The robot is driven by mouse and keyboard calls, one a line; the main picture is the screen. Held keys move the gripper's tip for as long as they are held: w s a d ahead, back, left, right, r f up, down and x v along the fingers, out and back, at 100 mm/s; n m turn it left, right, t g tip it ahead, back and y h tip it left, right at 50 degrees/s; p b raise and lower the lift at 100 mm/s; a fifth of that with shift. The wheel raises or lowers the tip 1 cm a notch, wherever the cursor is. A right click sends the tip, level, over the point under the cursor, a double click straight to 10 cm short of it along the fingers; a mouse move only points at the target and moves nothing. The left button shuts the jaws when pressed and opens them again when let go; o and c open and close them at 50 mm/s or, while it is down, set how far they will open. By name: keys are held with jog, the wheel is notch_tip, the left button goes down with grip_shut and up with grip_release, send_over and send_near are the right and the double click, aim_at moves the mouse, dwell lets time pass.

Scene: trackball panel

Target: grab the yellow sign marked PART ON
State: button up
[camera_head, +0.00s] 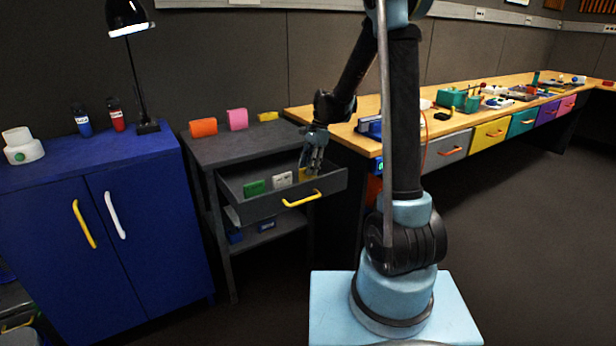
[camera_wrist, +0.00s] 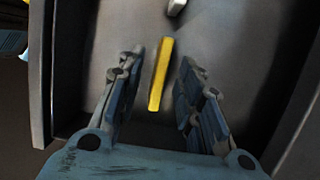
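A yellow sign (camera_head: 304,174) stands in the open grey drawer, at the right end of a row of signs. In the wrist view the yellow sign (camera_wrist: 160,75) is seen edge-on from above, as a narrow upright strip. My gripper (camera_head: 312,170) reaches down into the drawer at the yellow sign. In the wrist view my gripper (camera_wrist: 159,62) is open, with one finger on each side of the sign and a gap on both sides. No lettering on the sign can be read. My gripper partly hides the sign in the head view.
A white sign (camera_head: 282,180) and a green sign (camera_head: 254,187) stand left of it in the drawer (camera_head: 275,208). The drawer has a yellow handle (camera_head: 301,199). A blue cabinet (camera_head: 150,225) stands left, and a wooden workbench (camera_head: 365,108) is right.

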grip_shut()
dwell(0.3)
